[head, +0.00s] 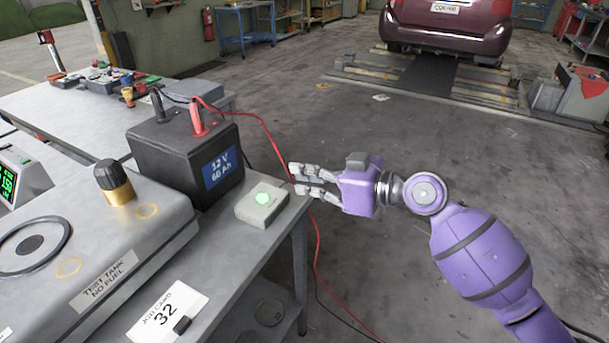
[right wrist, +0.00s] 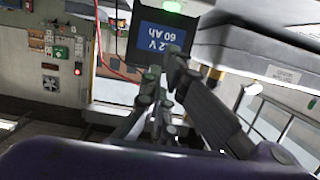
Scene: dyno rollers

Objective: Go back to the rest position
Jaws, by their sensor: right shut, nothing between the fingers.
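My right gripper (head: 304,180) reaches in from the right in the head view, with its fingertips close to the right edge of the metal bench. The fingers are shut and empty, and they also show in the right wrist view (right wrist: 168,75). A grey box with a lit green button (head: 263,199) sits on the bench just left of the fingertips, apart from them. It shows at the top of the right wrist view (right wrist: 174,7). My left gripper is not in either view.
A black 12 V battery (head: 185,155) with red and black clamps stands on the bench (head: 225,235). A test tank (head: 120,250) and a job card (head: 168,312) are nearer. A red cable (head: 317,240) hangs beside the bench edge. Open floor (head: 390,140) lies beyond, before a maroon car (head: 447,30).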

